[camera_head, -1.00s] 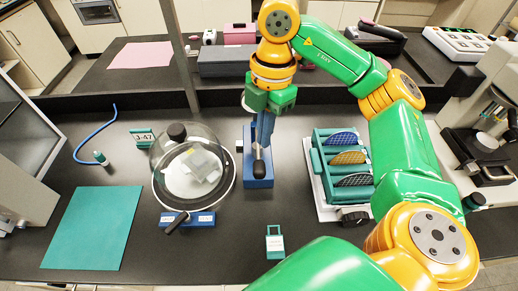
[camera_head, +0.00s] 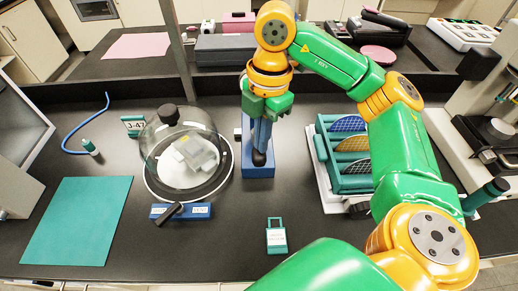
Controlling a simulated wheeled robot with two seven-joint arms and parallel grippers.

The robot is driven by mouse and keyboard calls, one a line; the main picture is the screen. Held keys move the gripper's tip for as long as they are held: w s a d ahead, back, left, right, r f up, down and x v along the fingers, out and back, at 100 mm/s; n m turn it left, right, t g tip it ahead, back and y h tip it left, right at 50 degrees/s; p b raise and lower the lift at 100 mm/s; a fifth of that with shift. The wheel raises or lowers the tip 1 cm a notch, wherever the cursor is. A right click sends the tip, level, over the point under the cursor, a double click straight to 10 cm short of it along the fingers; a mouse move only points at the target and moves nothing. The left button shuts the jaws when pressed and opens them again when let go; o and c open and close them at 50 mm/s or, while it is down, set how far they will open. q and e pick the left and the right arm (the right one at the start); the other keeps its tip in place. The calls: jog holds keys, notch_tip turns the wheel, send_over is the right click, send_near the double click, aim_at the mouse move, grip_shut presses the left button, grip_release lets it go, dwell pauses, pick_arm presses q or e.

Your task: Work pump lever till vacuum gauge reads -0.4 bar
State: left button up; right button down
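The blue hand pump (camera_head: 260,172) stands upright on the black bench, near the middle of the head view. Its black-tipped lever (camera_head: 259,158) shows just below my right gripper's fingertips. My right gripper (camera_head: 261,143) points down over the pump, its fingers close together along the lever. I cannot tell whether they are shut on it. The clear bell jar (camera_head: 160,152) with a black top knob stands on a round white plate to the left, a pale block inside. A gauge reading cannot be made out. My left gripper is not in view.
A blue block with a black handle (camera_head: 173,211) lies in front of the jar. A teal mat (camera_head: 75,222), a J-47 sign (camera_head: 134,126) and a blue hose (camera_head: 77,132) are left. A teal rack of discs (camera_head: 345,185) stands right, a teal tag (camera_head: 276,238) in front.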

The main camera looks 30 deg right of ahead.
notch_tip(320, 180, down, 4)
jog(key=shift+r+b, duration=0.2)
jog(key=shift+b, duration=0.95)
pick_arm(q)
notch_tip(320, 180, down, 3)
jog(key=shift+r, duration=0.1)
pick_arm(e)
jog(key=shift+r, duration=0.15)
pick_arm(q)
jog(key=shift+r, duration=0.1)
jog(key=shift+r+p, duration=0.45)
jog(key=shift+p, duration=0.2)
pick_arm(e)
jog(key=d, duration=0.1)
jog(key=d+r, duration=0.1)
jog(key=d, duration=0.1)
jog(key=shift+w, duration=0.2)
pick_arm(q)
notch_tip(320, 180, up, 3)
jog(key=p, duration=0.3)
pick_arm(e)
notch_tip(320, 180, up, 7)
jog(key=shift+d, duration=0.4)
